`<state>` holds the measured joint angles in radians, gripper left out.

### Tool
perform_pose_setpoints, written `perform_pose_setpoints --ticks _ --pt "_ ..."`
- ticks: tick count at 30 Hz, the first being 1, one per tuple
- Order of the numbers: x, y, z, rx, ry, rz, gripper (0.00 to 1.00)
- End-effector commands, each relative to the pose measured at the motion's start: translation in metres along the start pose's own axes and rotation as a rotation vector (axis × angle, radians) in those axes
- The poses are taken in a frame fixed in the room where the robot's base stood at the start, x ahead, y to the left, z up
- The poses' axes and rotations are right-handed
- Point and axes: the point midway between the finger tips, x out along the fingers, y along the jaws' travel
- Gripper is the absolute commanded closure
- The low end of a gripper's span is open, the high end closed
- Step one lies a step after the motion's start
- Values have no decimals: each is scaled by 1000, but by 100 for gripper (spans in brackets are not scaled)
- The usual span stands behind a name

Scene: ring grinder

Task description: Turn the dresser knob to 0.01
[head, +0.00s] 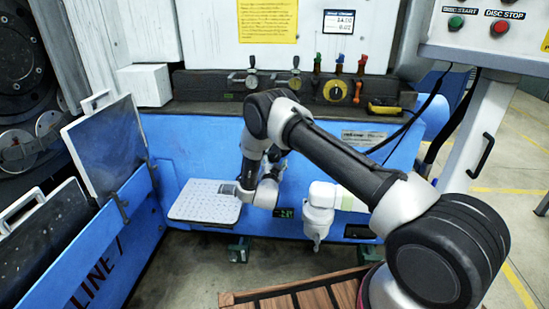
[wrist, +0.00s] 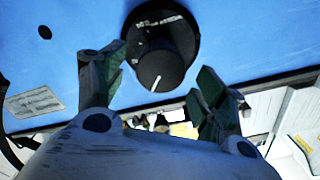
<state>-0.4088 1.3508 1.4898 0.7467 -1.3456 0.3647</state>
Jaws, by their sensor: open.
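The dresser knob (wrist: 162,66) is a black round knob with a white pointer line on a black dial base, fixed to the blue panel, in the wrist view. My gripper (wrist: 160,68) is open, with one green-tipped finger on each side of the knob. A gap shows between the knob and each finger; I cannot tell how far the fingers reach along it. In the head view my wrist is in front of the blue panel (head: 360,150), and the knob and fingertips cannot be made out.
A white perforated tray (head: 200,203) lies left of my wrist. A white nozzle-like unit (head: 320,212) stands to the right. A dark ledge (head: 205,85) with gauges and coloured levers runs above. A wooden slatted platform (head: 310,295) lies below.

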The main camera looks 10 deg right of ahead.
Motion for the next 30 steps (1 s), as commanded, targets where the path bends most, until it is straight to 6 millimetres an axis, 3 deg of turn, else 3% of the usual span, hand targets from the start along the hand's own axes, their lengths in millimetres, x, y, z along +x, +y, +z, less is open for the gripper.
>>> perform_pose_setpoints --ticks 6,12,25,28,30 --pt "-50 -1 0 -1 -2 -2 29" --pt "-78 0 0 -1 -1 -1 29" --pt "-84 0 0 -7 0 -1 29" --pt "-85 7 14 -34 -61 26 29" --pt "-87 14 38 -65 -164 53 29"
